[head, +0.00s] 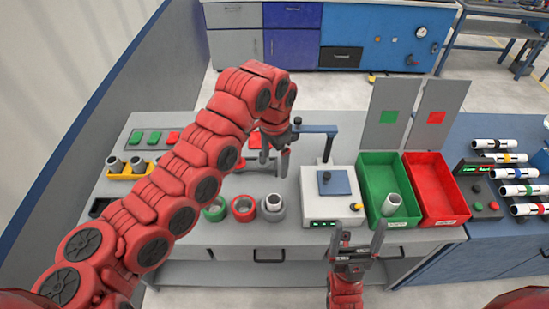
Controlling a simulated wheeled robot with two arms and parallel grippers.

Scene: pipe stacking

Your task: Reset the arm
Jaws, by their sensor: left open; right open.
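My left arm (205,150) is red; it comes in from the left, arches over the grey table and bends down. My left gripper (268,165) hangs at its end, pointing down over the table left of the white device. Its fingers are partly hidden by the arm, but it looks open, with no pipe seen in it. My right gripper (358,238) is at the table's front edge, below the green bin, fingers pointing away from me. It is open and empty.
A white device (346,208) with a blue plate stands mid-table. The green bin (371,222) holds a grey pipe piece (391,204); the red bin (440,212) looks empty. Green (214,211), red (243,209) and grey (272,207) rings stand near the front edge. A yellow tray (119,177) is left.

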